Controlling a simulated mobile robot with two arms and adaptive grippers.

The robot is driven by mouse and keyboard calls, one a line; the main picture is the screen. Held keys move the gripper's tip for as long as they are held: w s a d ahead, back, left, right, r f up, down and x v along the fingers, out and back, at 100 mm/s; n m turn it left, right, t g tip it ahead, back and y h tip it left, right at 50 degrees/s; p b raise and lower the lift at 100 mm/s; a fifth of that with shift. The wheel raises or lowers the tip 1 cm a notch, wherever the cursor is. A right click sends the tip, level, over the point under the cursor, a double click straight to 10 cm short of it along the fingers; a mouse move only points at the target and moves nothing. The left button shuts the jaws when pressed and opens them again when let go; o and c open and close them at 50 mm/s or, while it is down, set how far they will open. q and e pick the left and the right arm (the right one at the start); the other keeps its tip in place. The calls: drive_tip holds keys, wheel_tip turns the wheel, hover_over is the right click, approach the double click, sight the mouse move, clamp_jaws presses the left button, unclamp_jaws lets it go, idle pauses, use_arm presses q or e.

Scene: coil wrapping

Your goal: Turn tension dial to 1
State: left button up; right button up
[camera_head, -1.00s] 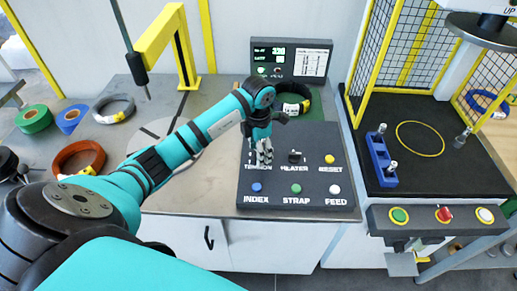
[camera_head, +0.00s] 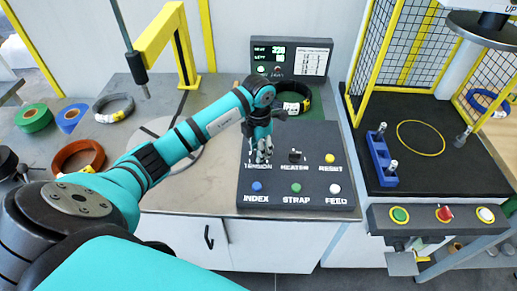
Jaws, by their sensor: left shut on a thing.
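The dark control panel (camera_head: 312,187) lies on the bench, with labels TENSION, HEATER, RESET, INDEX, STRAP and FEED. My left gripper (camera_head: 263,157) points down over the TENSION spot at the panel's upper left and is shut on the tension dial. The fingers hide the dial, so its pointer and setting cannot be read. The TENSION label (camera_head: 258,167) shows just below the fingers. My right gripper is not in view.
A heater switch (camera_head: 295,157) stands right of the gripper, beside a yellow RESET button (camera_head: 330,158). INDEX (camera_head: 257,187), STRAP (camera_head: 296,188) and FEED (camera_head: 335,188) buttons line the front. A display (camera_head: 290,60) and dark coil (camera_head: 295,98) stand behind. A yellow post (camera_head: 185,55) rises left.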

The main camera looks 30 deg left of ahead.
use_arm(q)
drive_tip(key=n, duration=0.5)
drive_tip(key=shift+b, duration=0.3)
drive_tip(key=n, duration=0.5)
drive_tip(key=shift+r+n, duration=0.1)
drive_tip(key=shift+n, duration=0.3)
drive_tip(key=o, duration=1.1)
drive_tip(key=shift+o, duration=0.2)
wheel_tip(320, 180, up, 12)
